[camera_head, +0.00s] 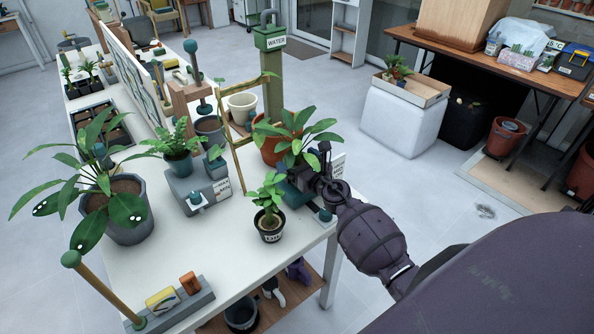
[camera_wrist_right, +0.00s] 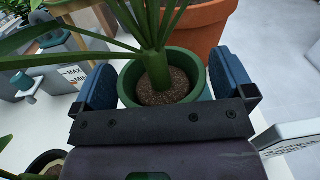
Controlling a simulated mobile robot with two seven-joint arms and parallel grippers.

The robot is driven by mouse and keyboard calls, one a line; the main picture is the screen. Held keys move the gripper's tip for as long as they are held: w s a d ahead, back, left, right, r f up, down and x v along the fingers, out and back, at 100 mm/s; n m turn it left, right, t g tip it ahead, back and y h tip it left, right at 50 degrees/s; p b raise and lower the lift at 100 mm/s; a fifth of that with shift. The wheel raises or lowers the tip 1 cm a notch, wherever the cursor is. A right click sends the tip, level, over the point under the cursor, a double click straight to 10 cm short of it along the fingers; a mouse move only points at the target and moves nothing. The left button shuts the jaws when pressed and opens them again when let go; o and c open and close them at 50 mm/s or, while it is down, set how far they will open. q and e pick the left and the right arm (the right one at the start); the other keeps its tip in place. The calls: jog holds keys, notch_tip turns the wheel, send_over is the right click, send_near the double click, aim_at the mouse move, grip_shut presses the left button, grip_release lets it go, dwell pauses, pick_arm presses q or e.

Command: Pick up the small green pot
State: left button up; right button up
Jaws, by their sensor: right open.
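The small green pot (camera_wrist_right: 129,82) holds brown soil and a thick green stem with long leaves. In the right wrist view it stands upright between the two blue fingers of my right gripper (camera_wrist_right: 165,84). The fingers are open, one on each side of the pot. I cannot tell whether either one touches it. In the head view my right gripper (camera_head: 305,188) reaches in from the right at the bench edge, below the broad-leaved plant (camera_head: 304,143), and mostly hides the pot. My left gripper is not in view.
A terracotta pot (camera_wrist_right: 197,28) stands close behind the green pot. A grey MAX/MIN block (camera_head: 193,190) and a large grey pot (camera_head: 133,228) are further left.

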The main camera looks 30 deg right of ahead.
jog(key=shift+w, duration=0.3)
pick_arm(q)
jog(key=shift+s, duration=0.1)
pick_arm(e)
jog(key=shift+c, duration=0.2)
jog(key=c, duration=0.8)
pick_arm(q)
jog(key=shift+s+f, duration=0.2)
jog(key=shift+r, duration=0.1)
pick_arm(e)
jog(key=shift+r, duration=0.15)
